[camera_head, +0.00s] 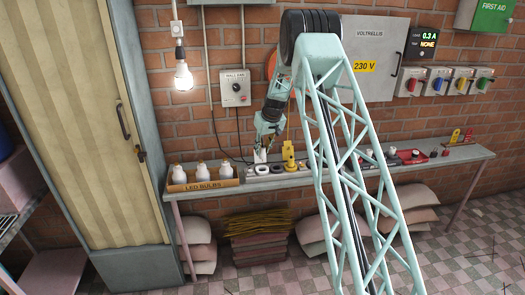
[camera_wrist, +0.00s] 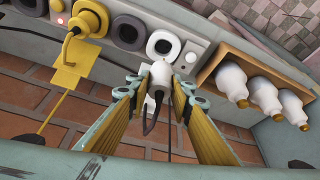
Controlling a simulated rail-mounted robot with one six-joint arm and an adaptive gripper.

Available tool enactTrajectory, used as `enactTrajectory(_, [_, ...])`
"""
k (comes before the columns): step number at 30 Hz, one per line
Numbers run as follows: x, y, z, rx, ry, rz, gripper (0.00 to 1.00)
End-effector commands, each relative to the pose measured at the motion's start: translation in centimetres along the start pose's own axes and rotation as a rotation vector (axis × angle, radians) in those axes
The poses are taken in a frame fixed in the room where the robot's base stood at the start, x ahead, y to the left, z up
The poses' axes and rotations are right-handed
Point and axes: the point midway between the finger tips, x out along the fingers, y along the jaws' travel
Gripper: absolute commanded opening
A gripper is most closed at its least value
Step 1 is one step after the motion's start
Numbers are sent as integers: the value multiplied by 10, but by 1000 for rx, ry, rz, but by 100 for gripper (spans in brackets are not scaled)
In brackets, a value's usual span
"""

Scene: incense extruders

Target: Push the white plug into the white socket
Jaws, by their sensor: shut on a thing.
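The white plug (camera_wrist: 160,76) with its dark cable is held between the fingers of my gripper (camera_wrist: 160,92) in the wrist view. In the head view my gripper (camera_head: 262,150) is over the left part of the bench, with the plug (camera_head: 259,156) below it. The white socket (camera_wrist: 175,42), a white ring with a dark centre, lies just beyond the plug's end in the wrist view. In the head view the white socket (camera_head: 262,169) is just below the plug. The plug is outside the socket; whether their edges touch cannot be told.
A black socket (camera_wrist: 127,32) and a yellow plug (camera_wrist: 82,22) in its socket stand left of the white one in the wrist view. A wooden box of LED bulbs (camera_head: 203,184) is close by. A round white button (camera_wrist: 193,57) sits beside the white socket.

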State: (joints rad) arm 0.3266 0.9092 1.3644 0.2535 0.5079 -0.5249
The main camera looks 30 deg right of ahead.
Motion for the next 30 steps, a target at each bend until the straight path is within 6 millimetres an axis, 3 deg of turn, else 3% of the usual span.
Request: enactTrajectory(30, [44, 0, 18, 0, 0, 0, 10])
